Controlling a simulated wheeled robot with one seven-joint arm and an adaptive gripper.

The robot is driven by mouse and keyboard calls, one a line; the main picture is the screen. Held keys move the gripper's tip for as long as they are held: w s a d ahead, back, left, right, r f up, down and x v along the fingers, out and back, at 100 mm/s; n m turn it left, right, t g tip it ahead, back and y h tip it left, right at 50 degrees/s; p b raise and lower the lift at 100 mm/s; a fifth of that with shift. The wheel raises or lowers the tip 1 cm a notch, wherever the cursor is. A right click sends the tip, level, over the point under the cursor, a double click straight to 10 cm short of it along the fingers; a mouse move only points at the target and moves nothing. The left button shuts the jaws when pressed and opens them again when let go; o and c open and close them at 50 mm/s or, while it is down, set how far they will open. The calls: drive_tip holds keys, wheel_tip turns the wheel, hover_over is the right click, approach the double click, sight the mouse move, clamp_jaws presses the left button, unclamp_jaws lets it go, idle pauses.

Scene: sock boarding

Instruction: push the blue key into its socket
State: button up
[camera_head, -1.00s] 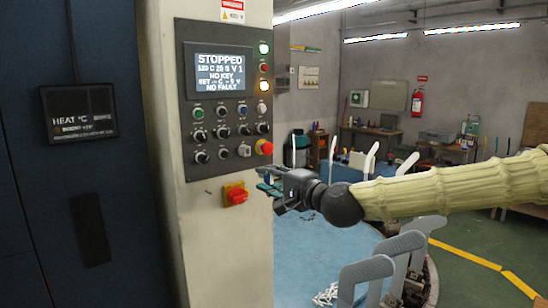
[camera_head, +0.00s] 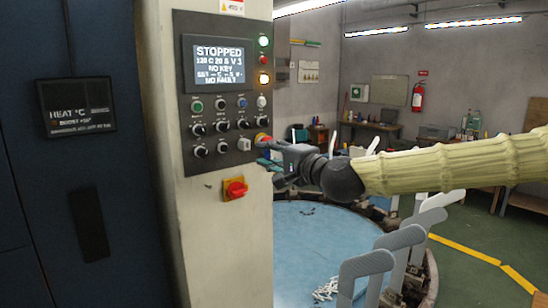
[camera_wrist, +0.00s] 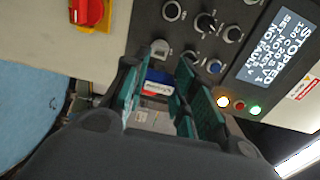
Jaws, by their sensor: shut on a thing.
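My gripper (camera_wrist: 160,75) is shut on the blue key (camera_wrist: 158,82), which shows blue with a pale label between the teal finger pads in the wrist view. In the head view my gripper (camera_head: 266,148) is beside the lower right edge of the control panel (camera_head: 215,165), and the key cannot be made out. A pale grey square fitting (camera_head: 244,144) sits on that part of the panel. The same fitting (camera_wrist: 160,48) appears just beyond the fingertips in the wrist view. I cannot tell whether it is the socket, or whether the key touches the panel.
The panel screen (camera_head: 219,62) reads STOPPED and NO KEY. Several knobs and buttons crowd the panel near my fingers. A red and yellow switch (camera_head: 235,189) is below. A blue round table (camera_head: 315,240) with upright pale boards (camera_head: 365,275) stands to the right.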

sight(264, 152)
drive_tip(key=shift+b+x, duration=0.35)
drive_tip(key=shift+x, duration=1.85)
drive_tip(key=shift+b, duration=0.6)
idle(0.4)
drive_tip(key=shift+b+x, duration=0.3)
drive_tip(key=shift+x, duration=1.45)
idle(0.4)
drive_tip(key=o, duration=0.8)
drive_tip(key=shift+o, duration=0.2)
drive_tip(key=shift+s, duration=0.15)
drive_tip(key=v, duration=1.2)
